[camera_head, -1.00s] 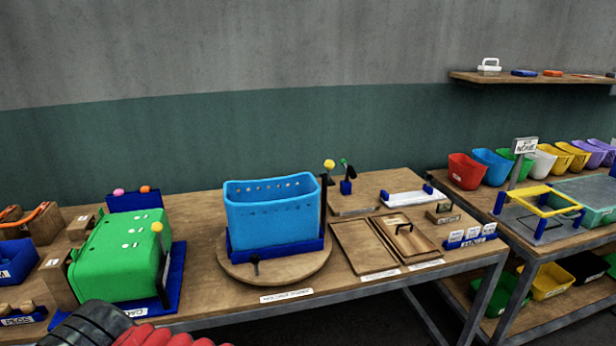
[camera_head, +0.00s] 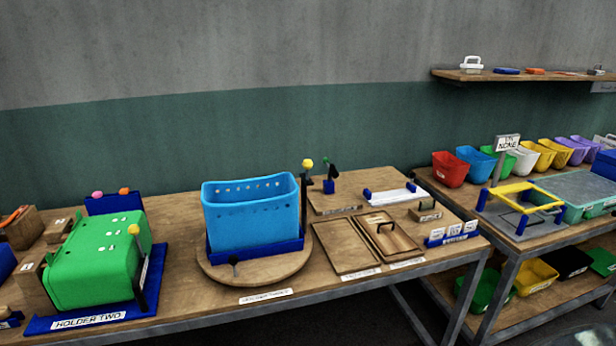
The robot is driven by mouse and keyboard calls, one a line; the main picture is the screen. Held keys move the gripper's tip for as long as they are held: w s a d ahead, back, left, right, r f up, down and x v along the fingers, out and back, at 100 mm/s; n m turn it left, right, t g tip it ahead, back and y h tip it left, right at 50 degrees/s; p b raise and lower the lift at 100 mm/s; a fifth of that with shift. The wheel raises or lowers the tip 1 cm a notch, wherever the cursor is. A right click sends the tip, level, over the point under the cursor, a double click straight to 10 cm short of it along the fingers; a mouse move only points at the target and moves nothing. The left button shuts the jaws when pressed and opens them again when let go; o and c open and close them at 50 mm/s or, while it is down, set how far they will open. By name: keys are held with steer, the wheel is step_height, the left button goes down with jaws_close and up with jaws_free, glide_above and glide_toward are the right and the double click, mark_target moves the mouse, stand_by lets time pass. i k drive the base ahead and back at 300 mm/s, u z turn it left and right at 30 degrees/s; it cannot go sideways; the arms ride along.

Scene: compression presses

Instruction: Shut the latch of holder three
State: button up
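A blue perforated bin (camera_head: 250,212) sits in a dark blue base (camera_head: 256,250) on a round wooden turntable (camera_head: 212,268). The label in front (camera_head: 265,297) is too small to read surely; it may name holder three. A black lever (camera_head: 304,200) with a yellow knob (camera_head: 307,163) stands upright at the bin's right side, like a latch; I cannot tell whether it is shut. A small black knob (camera_head: 234,261) is at the turntable's front. My gripper is not in view.
A green bin (camera_head: 95,258) lies in the holder labelled HOLDER TWO (camera_head: 88,320), with its own yellow-knobbed lever (camera_head: 138,262). Wooden trays (camera_head: 345,247) lie right of the turntable. A second table (camera_head: 500,225) with coloured bins stands further right.

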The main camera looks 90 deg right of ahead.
mark_target(307, 164)
steer(key=k, duration=1.8)
steer(key=z, duration=1.85)
steer(key=i, duration=0.65)
steer(key=u, duration=0.05)
